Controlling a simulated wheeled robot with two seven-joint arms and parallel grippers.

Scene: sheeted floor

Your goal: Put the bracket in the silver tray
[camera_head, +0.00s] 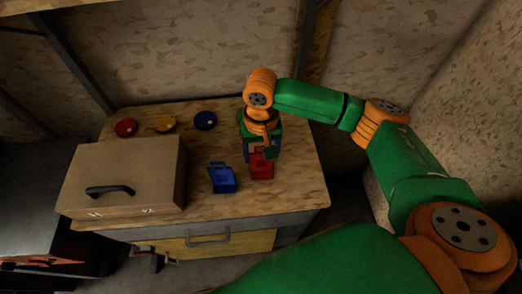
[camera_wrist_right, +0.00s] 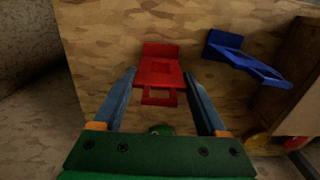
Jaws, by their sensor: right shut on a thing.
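A red bracket (camera_head: 261,166) with a flat plate and square opening is at the table's right side. It also shows in the wrist view (camera_wrist_right: 158,72), between the fingertips. My right gripper (camera_head: 257,152) reaches down from above and is shut on the red bracket; in the wrist view its blue-grey fingers (camera_wrist_right: 160,72) lie either side of it. Whether the bracket is clear of the tabletop is hard to tell. A similar blue bracket (camera_head: 222,178) lies just left of it, and in the wrist view (camera_wrist_right: 245,58) to the right. I cannot make out a silver tray. My left gripper is not in view.
A tan box (camera_head: 130,165) with a black handle fills the table's left front. Red (camera_head: 126,127), yellow (camera_head: 164,123) and blue (camera_head: 205,120) round items lie along the back. The wooden tabletop (camera_head: 295,185) is clear at right. A yellow drawer front (camera_head: 240,242) is below.

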